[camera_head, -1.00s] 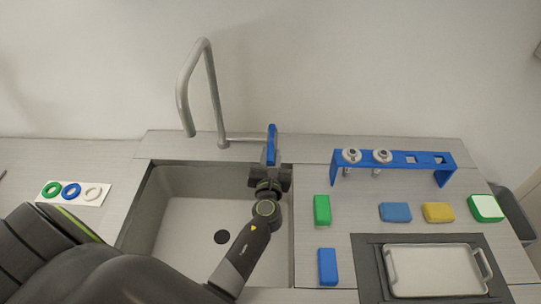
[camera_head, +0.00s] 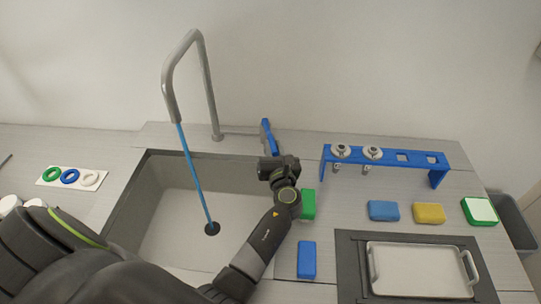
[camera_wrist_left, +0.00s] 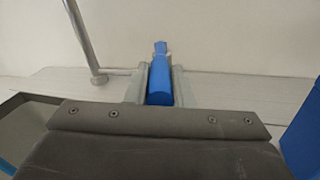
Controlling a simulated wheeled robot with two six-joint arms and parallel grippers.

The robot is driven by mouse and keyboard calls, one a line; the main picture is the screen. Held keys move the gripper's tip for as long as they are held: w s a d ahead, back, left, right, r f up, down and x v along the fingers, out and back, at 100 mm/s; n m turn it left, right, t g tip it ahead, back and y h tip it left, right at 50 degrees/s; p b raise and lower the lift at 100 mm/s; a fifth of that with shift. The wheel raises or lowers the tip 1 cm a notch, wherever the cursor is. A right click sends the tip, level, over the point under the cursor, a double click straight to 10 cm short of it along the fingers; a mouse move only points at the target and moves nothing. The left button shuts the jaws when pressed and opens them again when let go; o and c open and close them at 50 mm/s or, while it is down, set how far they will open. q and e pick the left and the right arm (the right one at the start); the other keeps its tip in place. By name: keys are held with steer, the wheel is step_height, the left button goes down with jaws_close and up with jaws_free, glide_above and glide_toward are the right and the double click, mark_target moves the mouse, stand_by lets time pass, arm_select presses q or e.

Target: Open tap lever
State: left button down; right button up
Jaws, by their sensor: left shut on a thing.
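The tap (camera_head: 207,85) stands behind the sink, its spout bent over the basin. A blue stream of water (camera_head: 191,165) runs from the spout to the drain. The blue tap lever (camera_head: 268,137) is at the tap's right side and leans to the left at its top in the head view. My left gripper (camera_head: 269,158) is at the lever. In the left wrist view the lever (camera_wrist_left: 160,80) lies between the two fingers, and the gripper (camera_wrist_left: 157,88) is shut on it. My right gripper is not in view.
The sink basin (camera_head: 165,225) lies below my left arm. Green (camera_head: 308,204) and blue (camera_head: 307,259) blocks sit right of it. A blue rack (camera_head: 395,157) holding nozzles and a tray (camera_head: 420,270) stand further right. A card with rings (camera_head: 71,176) is at left.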

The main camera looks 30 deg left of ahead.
arm_select(q)
steer(key=shift+w+d+f+g+y, duration=0.1)
steer(key=shift+w+d+g+y, duration=0.2)
steer(key=shift+d+y, duration=0.1)
steer(key=shift+w+d+n+g+y+b, duration=0.25)
steer(key=shift+n+g+y+b, duration=0.15)
steer(key=shift+n+y+b, duration=0.15)
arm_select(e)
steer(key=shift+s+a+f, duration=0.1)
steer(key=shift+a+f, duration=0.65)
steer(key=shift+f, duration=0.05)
arm_select(q)
steer(key=c, duration=1.3)
jaws_free()
steer(key=shift+a, duration=0.1)
steer(key=shift+o, duration=0.2)
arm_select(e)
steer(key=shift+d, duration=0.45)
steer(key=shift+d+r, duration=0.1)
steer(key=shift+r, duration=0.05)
